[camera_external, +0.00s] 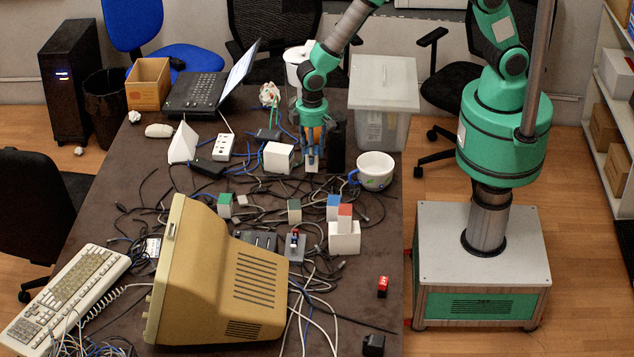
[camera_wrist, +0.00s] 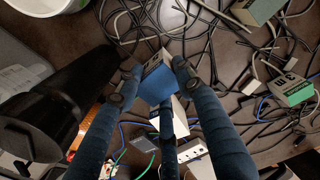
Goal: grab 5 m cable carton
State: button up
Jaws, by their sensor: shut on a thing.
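My gripper (camera_external: 312,162) points down over the cable-strewn table, left of the white mug. In the wrist view my gripper (camera_wrist: 152,78) has its dark blue fingers closed around a small carton (camera_wrist: 156,82). The carton has a blue side and a pale labelled face; the print is too small to read as 5 m. In the external view only a pale bit of this carton (camera_external: 313,167) shows between the fingertips. I cannot tell whether it touches the table.
A black upright object (camera_external: 337,147) stands close right of my gripper, with the mug (camera_external: 375,171) beyond. A white box (camera_external: 278,158) is close left. Loose cables (camera_external: 266,196) cover the middle.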

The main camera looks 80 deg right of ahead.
jog(key=shift+r, duration=1.55)
